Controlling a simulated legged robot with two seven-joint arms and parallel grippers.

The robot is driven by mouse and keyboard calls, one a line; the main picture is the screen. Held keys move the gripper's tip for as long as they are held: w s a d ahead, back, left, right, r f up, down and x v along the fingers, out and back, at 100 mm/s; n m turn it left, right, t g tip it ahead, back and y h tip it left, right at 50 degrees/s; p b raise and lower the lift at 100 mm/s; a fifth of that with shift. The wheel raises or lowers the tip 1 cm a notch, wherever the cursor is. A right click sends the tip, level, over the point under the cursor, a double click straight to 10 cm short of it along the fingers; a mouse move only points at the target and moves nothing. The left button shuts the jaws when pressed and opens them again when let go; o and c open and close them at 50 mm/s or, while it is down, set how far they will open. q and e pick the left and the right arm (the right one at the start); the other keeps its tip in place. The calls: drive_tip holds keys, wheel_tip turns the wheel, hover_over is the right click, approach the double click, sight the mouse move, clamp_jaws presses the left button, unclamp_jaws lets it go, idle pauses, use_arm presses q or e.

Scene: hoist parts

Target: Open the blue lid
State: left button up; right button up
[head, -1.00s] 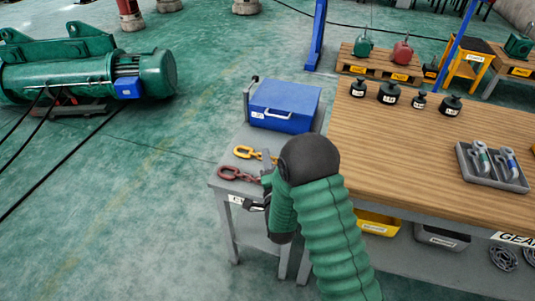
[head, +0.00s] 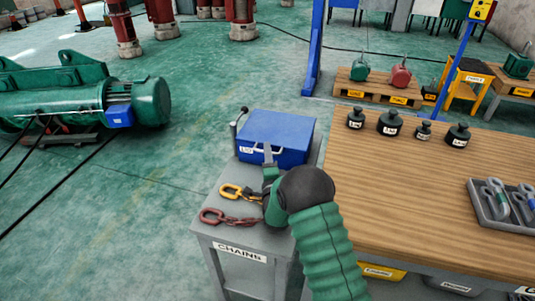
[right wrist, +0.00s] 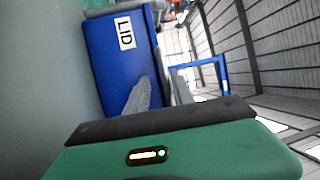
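The blue lid (head: 282,126) tops a box on the small grey table, and it appears closed. It also shows in the right wrist view (right wrist: 103,55), with a white "LID" label (right wrist: 125,33). My right gripper (head: 267,150) is at the front of the blue box, close to its front edge. In the right wrist view its grey fingers (right wrist: 158,85) are apart, with one over the blue surface and one beyond its edge. I cannot tell whether they touch the lid. My left gripper is not in view.
A yellow chain (head: 237,192) and a red chain (head: 228,218) lie on the grey table (head: 229,235) marked "CHAINS". A thin post (head: 236,124) stands left of the box. A wooden workbench (head: 420,190) with black weights adjoins on the right.

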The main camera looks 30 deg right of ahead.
drive_tip(key=shift+w+r, duration=0.15)
drive_tip(key=shift+r, duration=0.25)
drive_tip(key=shift+a+r, duration=0.15)
drive_tip(key=shift+a, duration=0.2)
drive_tip(key=shift+w+a, duration=0.15)
drive_tip(key=shift+a, duration=0.1)
drive_tip(key=c, duration=0.4)
drive_tip(key=shift+d, duration=0.3)
clamp_jaws()
drive_tip(key=shift+f, duration=0.2)
drive_tip(key=shift+f, duration=0.2)
